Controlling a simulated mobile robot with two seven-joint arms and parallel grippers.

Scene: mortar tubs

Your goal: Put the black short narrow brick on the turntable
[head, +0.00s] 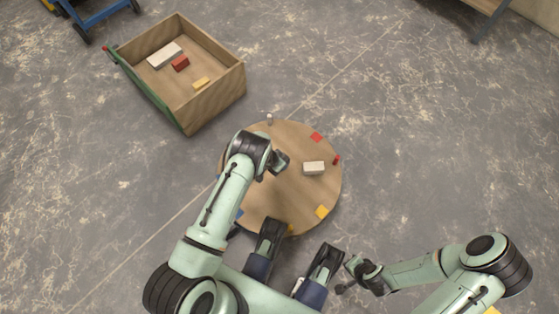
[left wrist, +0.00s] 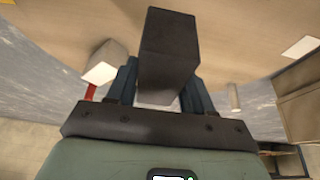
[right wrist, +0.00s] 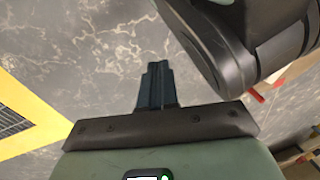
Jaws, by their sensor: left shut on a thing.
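The round wooden turntable (head: 290,195) lies on the floor in front of me. My left gripper (head: 280,162) is over its middle. In the left wrist view my left gripper (left wrist: 160,95) is shut on the black brick (left wrist: 168,50), which sticks out between the fingers over the wooden surface. I cannot tell whether the brick touches the turntable. In the head view it does not show clearly apart from the dark gripper. My right gripper (head: 345,288) is off to the lower right, away from the turntable; in the right wrist view (right wrist: 158,85) its fingers are together and empty.
A white brick (head: 314,169) stands on the turntable right of my left gripper. Red (head: 316,137) and yellow (head: 322,212) patches mark its surface, with a red peg (head: 337,160) and white peg (head: 269,120) at the rim. A wooden crate (head: 215,105) with several bricks stands upper left.

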